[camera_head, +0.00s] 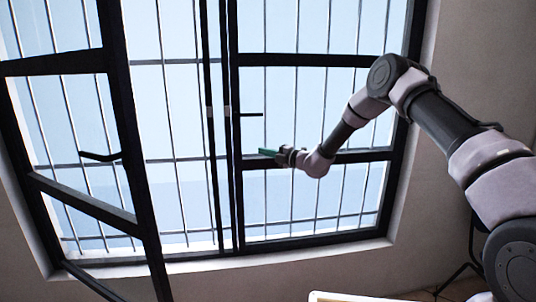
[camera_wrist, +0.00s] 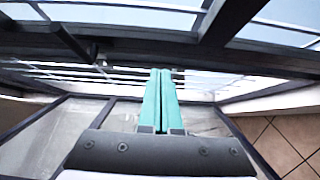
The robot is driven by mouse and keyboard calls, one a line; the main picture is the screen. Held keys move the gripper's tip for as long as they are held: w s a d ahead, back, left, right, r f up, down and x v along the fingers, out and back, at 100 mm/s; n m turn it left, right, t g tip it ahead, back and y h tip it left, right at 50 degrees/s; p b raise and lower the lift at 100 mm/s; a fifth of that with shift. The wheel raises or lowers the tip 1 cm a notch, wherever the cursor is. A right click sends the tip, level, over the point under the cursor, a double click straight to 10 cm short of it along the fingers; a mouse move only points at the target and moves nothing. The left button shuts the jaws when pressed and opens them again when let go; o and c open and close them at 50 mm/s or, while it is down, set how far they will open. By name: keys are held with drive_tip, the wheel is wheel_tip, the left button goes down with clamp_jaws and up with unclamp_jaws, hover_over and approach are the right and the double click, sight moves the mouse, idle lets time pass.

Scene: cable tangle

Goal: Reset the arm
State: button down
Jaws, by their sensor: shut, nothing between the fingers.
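My arm reaches in from the right in the head view, bent at the elbow, with the forearm pointing down and to the left. My gripper (camera_head: 268,152) is at its end, in front of the barred window. In the wrist view the two green fingers of my gripper (camera_wrist: 161,75) lie side by side, shut, with nothing held between them. No cable shows in either view.
A dark-framed window (camera_head: 237,120) with thin vertical bars fills the back. One casement (camera_head: 125,100) on the left stands swung open. A white edge (camera_head: 350,297) shows at the bottom of the head view. Brown floor tiles (camera_wrist: 290,140) show at lower right in the wrist view.

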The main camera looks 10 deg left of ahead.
drive_tip(key=s+d+r+n+g+h, duration=0.2)
drive_tip(key=s+d+r+n+g, duration=0.1)
drive_tip(key=s+d+r+n, duration=0.7)
drive_tip(key=s+d+r+n+g+h, duration=0.25)
drive_tip(key=s+d+r+n, duration=0.45)
drive_tip(key=r+n, duration=0.5)
drive_tip(key=s+d+r+n+t+h, duration=0.2)
drive_tip(key=s+d+n+h, duration=0.3)
drive_tip(key=s+d, duration=0.7)
drive_tip(key=s+d+r+n+t+h, duration=0.2)
drive_tip(key=s+d+n+t+h, duration=0.1)
drive_tip(key=s+d+n, duration=0.7)
drive_tip(key=s+d+h, duration=0.1)
drive_tip(key=s+d, duration=0.2)
drive_tip(key=d, duration=0.2)
drive_tip(key=shift+s+d+r+h, duration=0.15)
drive_tip(key=shift+d+h, duration=0.15)
drive_tip(key=shift+h, duration=0.05)
